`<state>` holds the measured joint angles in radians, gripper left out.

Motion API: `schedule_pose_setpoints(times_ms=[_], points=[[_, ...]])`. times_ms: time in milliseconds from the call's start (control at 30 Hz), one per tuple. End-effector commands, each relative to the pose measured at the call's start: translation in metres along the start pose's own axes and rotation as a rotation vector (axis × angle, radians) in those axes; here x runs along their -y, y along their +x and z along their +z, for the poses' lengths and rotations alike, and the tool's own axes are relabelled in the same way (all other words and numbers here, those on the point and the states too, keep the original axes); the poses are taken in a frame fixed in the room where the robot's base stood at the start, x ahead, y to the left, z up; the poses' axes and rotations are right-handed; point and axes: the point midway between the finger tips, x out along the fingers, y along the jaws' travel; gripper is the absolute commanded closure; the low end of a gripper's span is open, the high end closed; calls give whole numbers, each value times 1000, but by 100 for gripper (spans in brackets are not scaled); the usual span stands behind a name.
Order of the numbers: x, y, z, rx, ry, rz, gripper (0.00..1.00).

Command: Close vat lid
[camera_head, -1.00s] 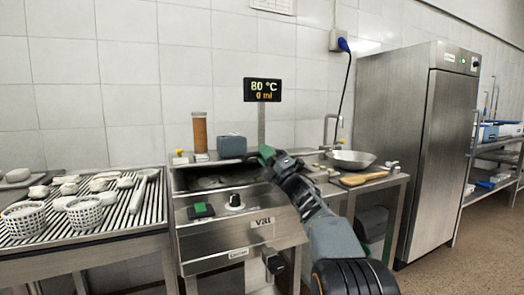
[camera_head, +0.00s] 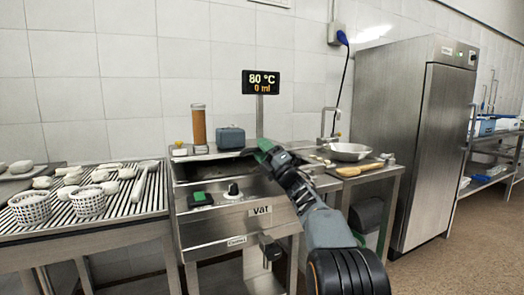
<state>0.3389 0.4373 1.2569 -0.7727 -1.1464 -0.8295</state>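The steel vat (camera_head: 238,222) stands in the middle, with a "vat" label, a green switch and a black knob on its front. Its top opening (camera_head: 212,172) is dark, so it stands open. I cannot clearly make out the lid; a flat steel surface (camera_head: 207,153) lies along the back edge under the jar and the blue-grey box. My gripper (camera_head: 264,150) is over the right back part of the vat, near the display post. Its tip looks green and black. Its fingers are too small and edge-on to show their opening, and whether it touches anything is unclear.
A jar of orange-brown stuff (camera_head: 199,126) and a blue-grey box (camera_head: 230,138) stand behind the opening. A display (camera_head: 261,82) reads 80 °C, 0 ml. White perforated baskets (camera_head: 88,202) sit on the ribbed table at left. A pan (camera_head: 347,152) and a steel fridge (camera_head: 413,150) are at right.

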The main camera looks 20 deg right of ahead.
Motion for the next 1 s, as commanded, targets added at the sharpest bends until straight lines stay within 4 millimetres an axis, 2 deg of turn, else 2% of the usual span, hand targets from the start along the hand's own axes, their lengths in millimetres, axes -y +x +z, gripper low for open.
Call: schedule_pose_setpoints(times_ms=[200,333,800,1000], points=[[0,-2,1,0,-1,0,58],[-1,-12,1,1,-1,-1,58],[0,-102,1,2,0,-3,58],[0,-127,0,1,-1,-1,58]])
